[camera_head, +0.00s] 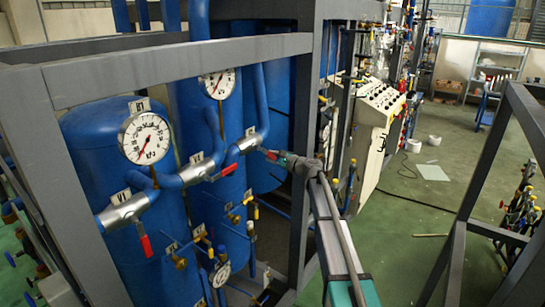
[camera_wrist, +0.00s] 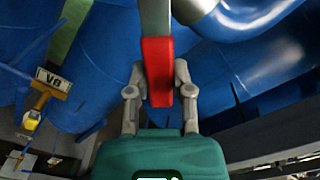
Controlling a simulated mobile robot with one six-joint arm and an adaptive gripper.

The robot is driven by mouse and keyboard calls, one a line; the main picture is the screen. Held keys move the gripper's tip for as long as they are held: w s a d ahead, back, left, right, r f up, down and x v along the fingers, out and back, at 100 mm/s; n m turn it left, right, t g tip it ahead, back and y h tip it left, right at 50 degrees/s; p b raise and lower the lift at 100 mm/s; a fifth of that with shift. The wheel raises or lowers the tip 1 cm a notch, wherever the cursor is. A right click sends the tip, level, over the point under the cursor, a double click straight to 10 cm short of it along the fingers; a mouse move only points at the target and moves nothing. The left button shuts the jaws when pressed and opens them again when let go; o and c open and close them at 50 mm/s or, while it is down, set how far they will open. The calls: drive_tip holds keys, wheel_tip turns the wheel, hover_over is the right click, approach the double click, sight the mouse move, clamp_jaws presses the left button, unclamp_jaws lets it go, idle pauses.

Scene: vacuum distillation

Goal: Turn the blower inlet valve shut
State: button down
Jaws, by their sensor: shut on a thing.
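My gripper (camera_wrist: 158,92) is shut on a red valve handle (camera_wrist: 157,68), with one grey finger on each side of it. In the head view my gripper (camera_head: 278,156) is at the rightmost silver valve (camera_head: 248,142) on the blue pipe, and the handle's red end (camera_head: 268,153) shows just left of the fingers. The handle slants down and right from the valve body. I cannot read a tag naming the blower inlet valve. The fingers hide part of the handle.
Two more red handles hang from valves to the left, a middle one (camera_head: 225,171) and a left one (camera_head: 144,241). A V6 tag (camera_wrist: 54,82) shows in the wrist view.

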drive_tip(key=s+a+f+m+b, duration=0.2)
drive_tip(key=s+a+m, duration=0.2)
drive_tip(key=m, duration=0.5)
drive_tip(key=shift+s+f, duration=0.15)
drive_tip(key=shift+f, duration=0.05)
drive_tip(key=shift+m, duration=0.3)
drive_tip(key=shift+c, duration=2.4)
unclamp_jaws()
drive_tip(key=shift+s+d, duration=0.1)
drive_tip(key=shift+s, duration=0.05)
drive_tip(key=v, duration=1.1)
drive_tip(key=shift+s+d, duration=0.25)
drive_tip(key=shift+d, duration=0.05)
